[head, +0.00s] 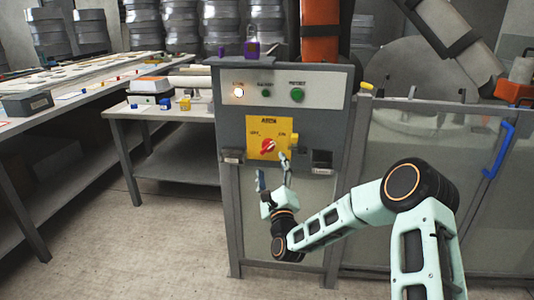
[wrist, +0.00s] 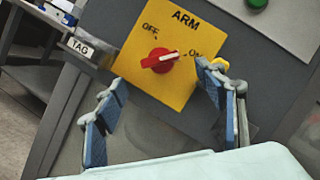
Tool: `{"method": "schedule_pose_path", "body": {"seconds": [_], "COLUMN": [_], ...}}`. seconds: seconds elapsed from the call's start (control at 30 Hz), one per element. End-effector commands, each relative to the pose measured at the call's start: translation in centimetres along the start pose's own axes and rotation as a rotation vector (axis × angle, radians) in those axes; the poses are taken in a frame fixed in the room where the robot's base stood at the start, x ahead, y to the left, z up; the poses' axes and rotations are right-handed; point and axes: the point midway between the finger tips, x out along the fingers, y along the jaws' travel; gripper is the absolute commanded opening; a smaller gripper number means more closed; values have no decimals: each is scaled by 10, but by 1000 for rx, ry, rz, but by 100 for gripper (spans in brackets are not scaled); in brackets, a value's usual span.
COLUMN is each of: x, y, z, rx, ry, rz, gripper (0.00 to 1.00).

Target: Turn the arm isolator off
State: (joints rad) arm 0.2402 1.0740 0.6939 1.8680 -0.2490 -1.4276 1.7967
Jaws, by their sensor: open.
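The arm isolator is a red rotary knob (head: 267,147) on a yellow plate (head: 253,124) marked ARM, on the front of a grey cabinet. In the wrist view the knob (wrist: 158,61) has a white pointer aimed right, toward the ON mark; OFF is at the upper left. My gripper (head: 273,170) is just below and in front of the plate. In the wrist view its blue-padded fingers (wrist: 161,79) are spread wide, with the knob beyond and between them, apart from both. Nothing is held.
A tag holder (wrist: 88,48) is left of the plate, and a dark holder (head: 322,160) is right. A yellow piece (head: 294,141) sits at the plate's right edge. Lit lamp (head: 239,92) and green button (head: 297,95) are above. A purple padlock (head: 251,48) stands on top.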

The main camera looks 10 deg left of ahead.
Motion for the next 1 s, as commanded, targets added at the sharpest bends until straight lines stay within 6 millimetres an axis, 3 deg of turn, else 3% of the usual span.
{"method": "schedule_pose_path", "body": {"seconds": [0.3, 0.5, 0.93, 1.0], "x": [57, 78, 86, 86], "y": [1, 0, 0, 0], "z": [0, -1, -1, -1], "rx": [-3, -4, -4, -4], "ry": [-1, 1, 2, 2], "rz": [-1, 0, 2, 2], "gripper": [64, 64, 64, 58]}}
